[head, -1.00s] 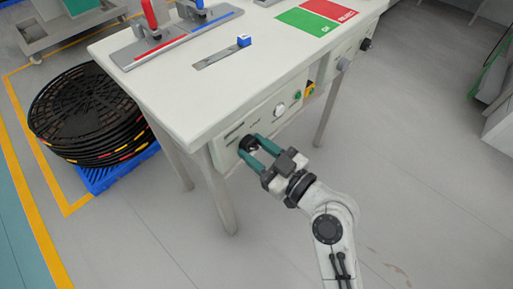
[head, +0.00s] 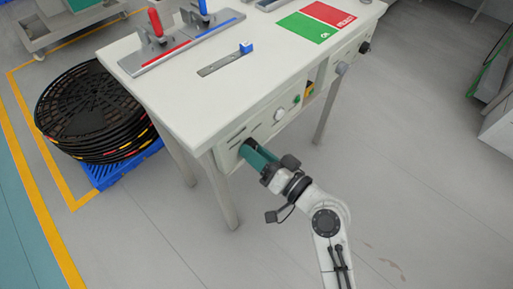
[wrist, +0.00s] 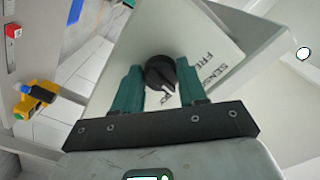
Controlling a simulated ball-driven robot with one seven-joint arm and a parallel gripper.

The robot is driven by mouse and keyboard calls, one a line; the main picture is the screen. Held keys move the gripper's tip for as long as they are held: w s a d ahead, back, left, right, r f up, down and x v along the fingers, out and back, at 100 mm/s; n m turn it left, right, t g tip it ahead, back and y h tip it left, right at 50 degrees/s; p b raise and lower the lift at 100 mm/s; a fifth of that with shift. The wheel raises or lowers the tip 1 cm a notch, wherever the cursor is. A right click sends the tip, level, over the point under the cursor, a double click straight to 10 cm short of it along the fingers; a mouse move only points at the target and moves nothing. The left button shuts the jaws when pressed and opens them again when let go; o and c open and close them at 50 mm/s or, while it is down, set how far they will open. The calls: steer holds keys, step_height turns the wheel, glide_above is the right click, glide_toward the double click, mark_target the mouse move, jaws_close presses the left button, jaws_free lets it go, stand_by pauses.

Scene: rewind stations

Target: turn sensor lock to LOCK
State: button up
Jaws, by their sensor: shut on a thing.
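The sensor lock is a round black knob (wrist: 160,73) on the pale front panel (wrist: 190,40) of the white table. The panel lettering reads SENSOR and FREE in part; the word LOCK cannot be read. A white mark shows on the knob near the lettering. My gripper (wrist: 161,80) has its teal fingers on both sides of the knob, shut on it. In the head view my gripper (head: 248,149) meets the panel at its left end, and the fingers hide the knob there.
A white round button (head: 279,114) and a green button (head: 296,99) sit farther right along the panel. A table leg (head: 220,190) stands left of my gripper. A stack of black discs (head: 85,105) lies on a blue pallet (head: 125,167).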

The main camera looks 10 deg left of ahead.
steer(key=shift+r+m+p, duration=0.1)
steer(key=shift+m+p, duration=1.65)
steer(key=shift+m, duration=1.45)
steer(key=o, duration=1.1)
steer(key=shift+c, duration=0.2)
steer(key=v, duration=1.1)
steer(key=shift+a, duration=0.1)
